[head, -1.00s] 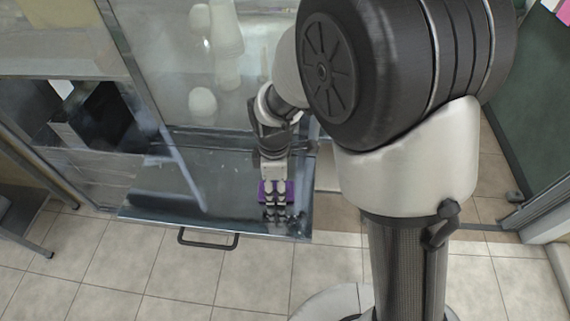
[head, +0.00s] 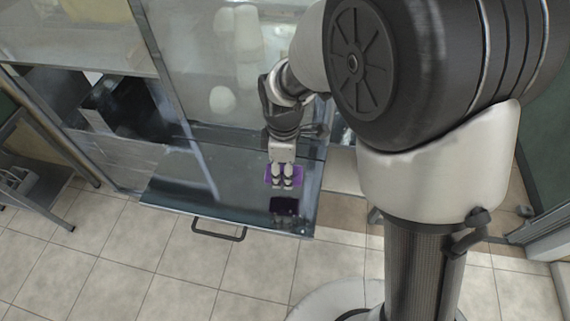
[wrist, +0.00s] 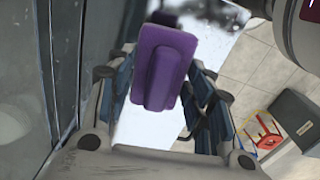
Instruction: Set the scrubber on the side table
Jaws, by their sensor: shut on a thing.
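The purple scrubber (head: 297,173) is between the fingers of my gripper (head: 283,182), over the shiny metal counter (head: 235,205). A dark patch, seemingly its reflection, lies apart from it on the counter, so it appears raised. The wrist view shows the purple block (wrist: 163,62) between the blue-padded fingers of my gripper (wrist: 160,85). A metal table (head: 45,190) with a lower shelf stands at the far left edge of the head view, partly cut off; I cannot tell if it is the side table.
A clear panel (head: 205,60) rises behind the counter. A handle (head: 218,230) juts from the counter's front. Open tiled floor (head: 110,250) lies in front. The wrist view shows a red and yellow item (wrist: 265,130) beside a grey box (wrist: 298,118) on the floor.

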